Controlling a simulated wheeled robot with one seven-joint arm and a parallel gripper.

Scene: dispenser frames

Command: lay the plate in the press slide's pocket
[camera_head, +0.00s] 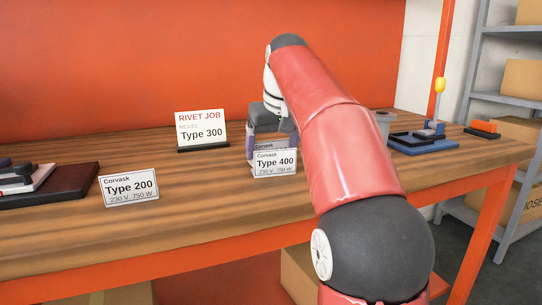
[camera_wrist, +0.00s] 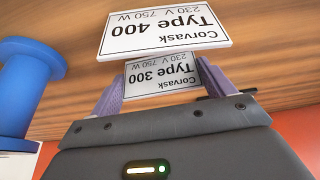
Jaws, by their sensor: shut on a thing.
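My gripper (camera_wrist: 163,82) has its purple fingers shut on the Type 300 plate (camera_wrist: 160,78), a white label-like plate. The Type 400 plate (camera_wrist: 165,30) stands just beyond it and partly overlaps it. In the head view my gripper (camera_head: 271,143) is low over the table's middle, and the Type 400 plate (camera_head: 275,163) hides most of the held plate. The Type 200 plate (camera_head: 129,187) stands tilted at the left.
A RIVET JOB sign (camera_head: 202,130) reading Type 300 stands behind, left of my gripper. A grey cylinder (camera_head: 383,124) and an orange-topped item (camera_head: 484,128) are at the right. A blue spool-shaped thing (camera_wrist: 28,85) is near my gripper.

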